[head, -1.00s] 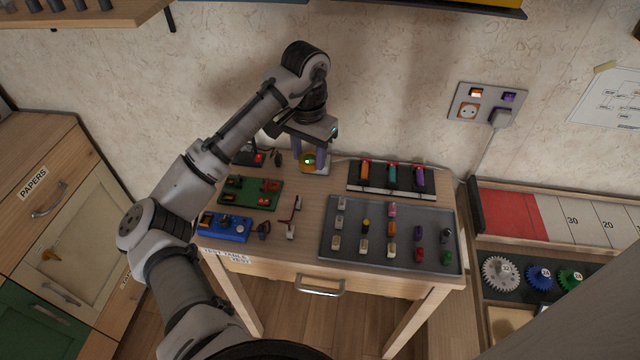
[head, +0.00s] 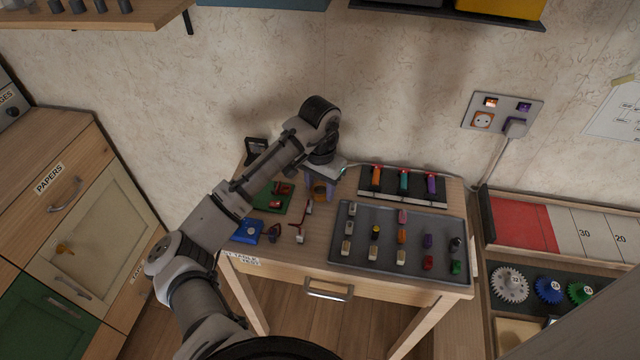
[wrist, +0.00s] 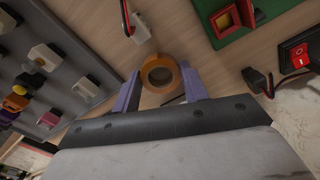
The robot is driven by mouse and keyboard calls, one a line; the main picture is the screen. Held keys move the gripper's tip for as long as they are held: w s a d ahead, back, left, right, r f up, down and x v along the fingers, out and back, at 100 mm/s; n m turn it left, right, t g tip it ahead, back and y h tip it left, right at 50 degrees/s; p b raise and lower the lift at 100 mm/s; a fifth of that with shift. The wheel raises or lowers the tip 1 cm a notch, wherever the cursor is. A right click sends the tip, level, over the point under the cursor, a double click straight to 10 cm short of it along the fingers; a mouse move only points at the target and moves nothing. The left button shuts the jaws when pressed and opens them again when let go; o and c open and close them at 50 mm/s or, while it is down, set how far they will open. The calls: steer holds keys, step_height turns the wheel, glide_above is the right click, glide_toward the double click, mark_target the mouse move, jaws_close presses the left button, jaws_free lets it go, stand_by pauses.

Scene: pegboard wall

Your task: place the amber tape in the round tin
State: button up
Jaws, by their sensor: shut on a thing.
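The amber tape (wrist: 160,73) is a small orange-amber ring. It sits between the two purple fingers of my gripper (wrist: 160,92) in the wrist view, and my gripper is shut on it. In the head view my gripper (head: 319,186) is low over the back of the table, with the amber tape (head: 319,193) between its fingers. I cannot tell whether the tape touches the tabletop. I do not see a round tin in either view.
A grey tray (head: 340,262) with several small coloured parts lies to the right of my gripper. A rack of coloured pieces (head: 403,188) stands behind it. A green board (head: 268,203) and a blue block (head: 247,232) lie left. A wall socket (head: 483,121) is at right.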

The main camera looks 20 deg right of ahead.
steer(key=o, duration=0.5)
steer(key=shift+f, duration=0.15)
steer(key=o, duration=0.5)
steer(key=shift+c, duration=0.2)
